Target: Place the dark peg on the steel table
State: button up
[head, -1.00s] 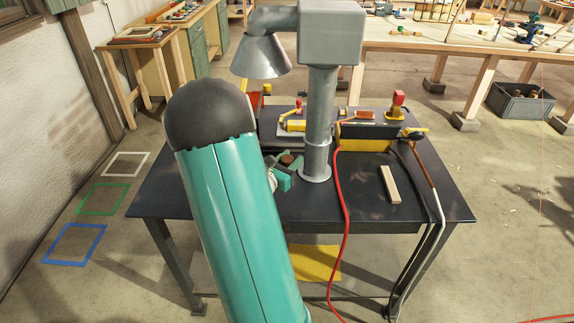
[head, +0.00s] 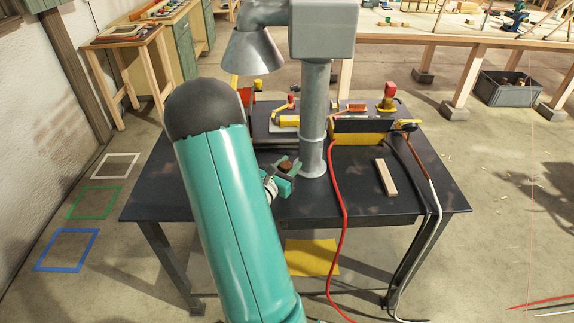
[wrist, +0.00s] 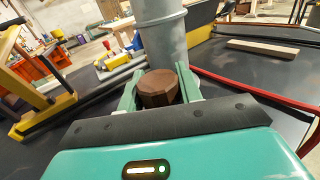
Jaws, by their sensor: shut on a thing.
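The dark peg (wrist: 158,90) is a reddish-brown, faceted block seen from its end in the wrist view. My gripper (wrist: 158,86) is shut on it, with a green finger on either side. In the head view the dark peg (head: 286,166) shows small between the fingers of my gripper (head: 287,168), just left of the grey column's foot. The steel table (head: 365,207) is a dark, flat-topped table under the gripper. The peg's lower end is hidden, so I cannot tell whether it touches the table top.
A grey column (head: 313,120) with a cone hood (head: 252,53) stands on the table, close beyond the peg. A pale wooden strip (head: 386,177) lies to the right. A red hose (head: 342,200) crosses the front edge. The front right of the top is clear.

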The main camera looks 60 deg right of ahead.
jog(key=o, duration=0.9)
jog(key=shift+w+f, duration=0.15)
jog(key=shift+w, duration=0.1)
jog(key=shift+o, duration=0.6)
jog(key=shift+s, duration=0.15)
